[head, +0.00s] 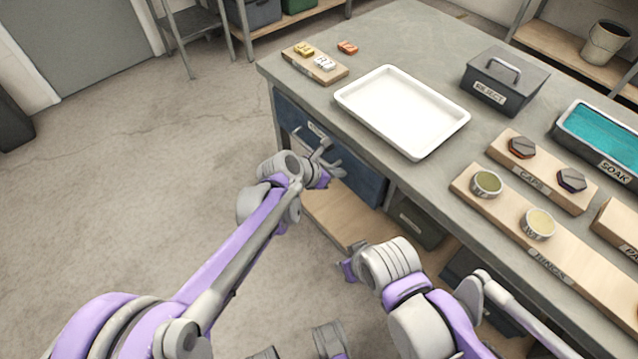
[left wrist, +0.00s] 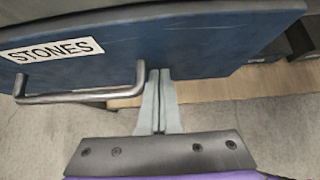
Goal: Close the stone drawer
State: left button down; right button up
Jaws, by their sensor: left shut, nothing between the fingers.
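The stone drawer (head: 362,182) has a dark blue front under the near left end of the grey bench. In the left wrist view its front (left wrist: 215,45) carries a white STONES label (left wrist: 52,50) and a grey bar handle (left wrist: 80,97). I cannot tell how far the drawer stands out. My left gripper (head: 334,170) is at the drawer front; in the left wrist view its fingers (left wrist: 158,73) are together and empty, just right of the handle's right end. Contact with the front is unclear. My right gripper (head: 347,270) is lower, away from the drawer, its fingers mostly hidden.
A wooden shelf (head: 335,215) lies below the drawer. The floor (head: 190,150) left of the bench is clear.

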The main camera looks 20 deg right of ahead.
pick_arm(q)
jog(key=shift+w+d, duration=0.2)
jog(key=shift+d, duration=0.4)
jog(key=shift+w+d, duration=0.2)
jog(key=shift+d, duration=0.4)
jog(key=shift+d+r, duration=0.1)
pick_arm(e)
jog(key=shift+a+r, duration=0.1)
jog(key=shift+a, duration=0.05)
pick_arm(q)
jog(key=shift+a, duration=0.2)
jog(key=a+f+p+v, duration=0.1)
jog(key=f+v, duration=0.1)
jog(key=v, duration=1.1)
jog(key=shift+s+a+p, duration=0.25)
jog(key=shift+a+p, duration=0.05)
jog(key=shift+p, duration=0.05)
pick_arm(e)
jog(key=shift+s+a+r, duration=0.2)
jog(key=shift+s+r, duration=0.25)
jog(key=shift+s, duration=0.05)
jog(key=shift+s+a+r, duration=0.15)
jog(key=shift+s+r, duration=0.3)
